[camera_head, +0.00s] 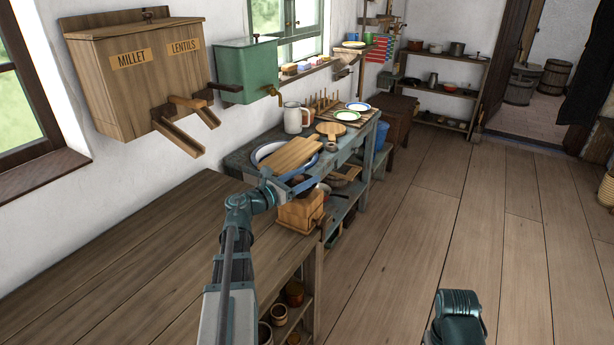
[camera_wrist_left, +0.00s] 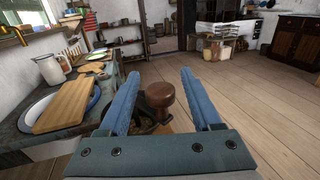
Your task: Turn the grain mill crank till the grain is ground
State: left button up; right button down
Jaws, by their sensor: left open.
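In the left wrist view a dark brown rounded knob (camera_wrist_left: 160,94), apparently the crank's handle, stands between the two blue fingers of my left gripper (camera_wrist_left: 162,74). The fingers are open, with a gap on each side of the knob. My right gripper is not in view.
A wooden board (camera_head: 291,153) lies on a blue-rimmed basin (camera_head: 262,151) just behind the mill. A white jug (camera_head: 293,118) and plates (camera_head: 347,115) stand further along. A wooden bench (camera_head: 120,265) fills the left foreground. The floor (camera_head: 440,220) at right is clear.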

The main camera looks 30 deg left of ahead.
pick_arm(q)
jog(key=v, duration=1.2)
jog(key=shift+s, duration=0.3)
